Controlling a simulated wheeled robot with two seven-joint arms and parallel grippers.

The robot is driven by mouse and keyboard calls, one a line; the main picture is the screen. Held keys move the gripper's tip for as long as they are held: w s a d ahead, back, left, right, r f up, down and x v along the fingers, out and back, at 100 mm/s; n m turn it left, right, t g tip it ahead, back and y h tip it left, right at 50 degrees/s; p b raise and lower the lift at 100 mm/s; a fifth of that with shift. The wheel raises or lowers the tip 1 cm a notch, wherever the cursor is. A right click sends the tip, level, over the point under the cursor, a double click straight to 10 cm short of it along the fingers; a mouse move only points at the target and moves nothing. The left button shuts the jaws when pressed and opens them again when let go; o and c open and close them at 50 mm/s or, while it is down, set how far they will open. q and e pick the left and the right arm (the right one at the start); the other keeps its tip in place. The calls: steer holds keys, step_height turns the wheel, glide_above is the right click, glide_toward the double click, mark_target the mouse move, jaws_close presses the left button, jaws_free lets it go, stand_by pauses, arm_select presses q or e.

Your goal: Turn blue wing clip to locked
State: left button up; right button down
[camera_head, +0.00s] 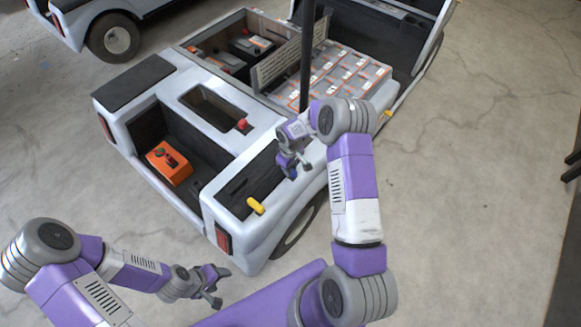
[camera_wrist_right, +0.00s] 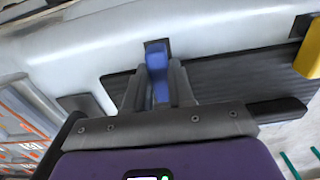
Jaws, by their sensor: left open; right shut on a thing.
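The blue wing clip (camera_wrist_right: 156,62) stands on the white body of the cart, beside a dark ribbed panel. My right gripper (camera_wrist_right: 158,88) is shut on it, one finger on each side; its upper end shows past the fingertips. In the head view a small bit of the blue clip (camera_head: 292,173) shows under my right gripper (camera_head: 290,165), and the rest is hidden by the fingers. My left gripper (camera_head: 212,286) is open and empty, low over the floor in front of the cart, apart from it.
A yellow clip (camera_head: 256,206) sits near the cart's corner, and a red knob (camera_head: 242,124) stands further back. An orange box (camera_head: 168,163) lies in the open compartment. A dark upright post (camera_head: 307,50) rises behind my right gripper.

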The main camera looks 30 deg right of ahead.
steer(key=shift+s+n, duration=0.1)
steer(key=shift+n, duration=0.2)
steer(key=c, duration=1)
jaws_free()
steer(key=shift+o, duration=0.2)
step_height(320, 180, up, 8)
steer(key=shift+f+p, duration=0.2)
steer(key=shift+p, duration=0.8)
